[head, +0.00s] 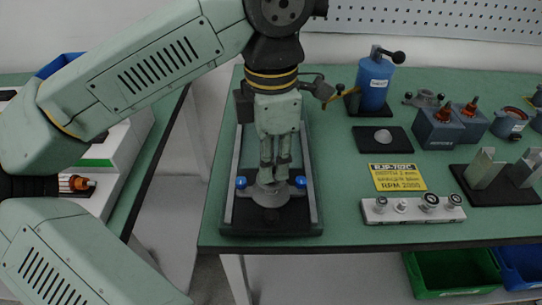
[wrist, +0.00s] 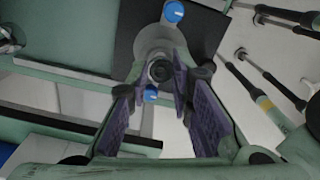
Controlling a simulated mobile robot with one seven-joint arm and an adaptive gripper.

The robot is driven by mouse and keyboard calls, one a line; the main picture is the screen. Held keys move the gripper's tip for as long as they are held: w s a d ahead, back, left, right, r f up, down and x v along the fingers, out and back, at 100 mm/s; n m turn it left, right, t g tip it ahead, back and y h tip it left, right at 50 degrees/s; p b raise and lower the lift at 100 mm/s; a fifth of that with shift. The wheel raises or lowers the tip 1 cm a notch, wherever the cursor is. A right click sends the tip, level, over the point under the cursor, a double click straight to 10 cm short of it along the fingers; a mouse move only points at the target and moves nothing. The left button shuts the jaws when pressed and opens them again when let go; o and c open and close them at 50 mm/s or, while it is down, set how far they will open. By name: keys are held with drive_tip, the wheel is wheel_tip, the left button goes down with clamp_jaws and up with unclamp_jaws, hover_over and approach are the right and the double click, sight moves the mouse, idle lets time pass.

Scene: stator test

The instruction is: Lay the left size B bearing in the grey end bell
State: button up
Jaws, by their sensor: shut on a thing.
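The grey end bell (head: 268,196) sits on a dark fixture plate near the table's front edge, with a blue knob on either side. It also shows in the wrist view (wrist: 150,47). My gripper (head: 274,178) points straight down over the end bell, with its fingertips close to the bell's middle. In the wrist view a small dark-and-silver ring, the bearing (wrist: 161,70), shows between the fingertips, in line with the bell's centre. My gripper is shut on it. The fingers hide the bearing in the head view, and I cannot tell whether it touches the bell.
A white rack (head: 413,209) with several small round parts lies to the right, below a yellow label card (head: 397,177). A blue press (head: 375,80) and several motor parts stand farther back. Green table (head: 345,240) is bare between fixture and rack.

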drive_tip(key=shift+f, duration=0.45)
drive_tip(key=shift+f+b, duration=0.25)
drive_tip(key=shift+b, duration=0.35)
drive_tip(key=o, duration=0.8)
wheel_tip(320, 180, up, 12)
drive_tip(key=shift+s, duration=0.1)
idle(0.7)
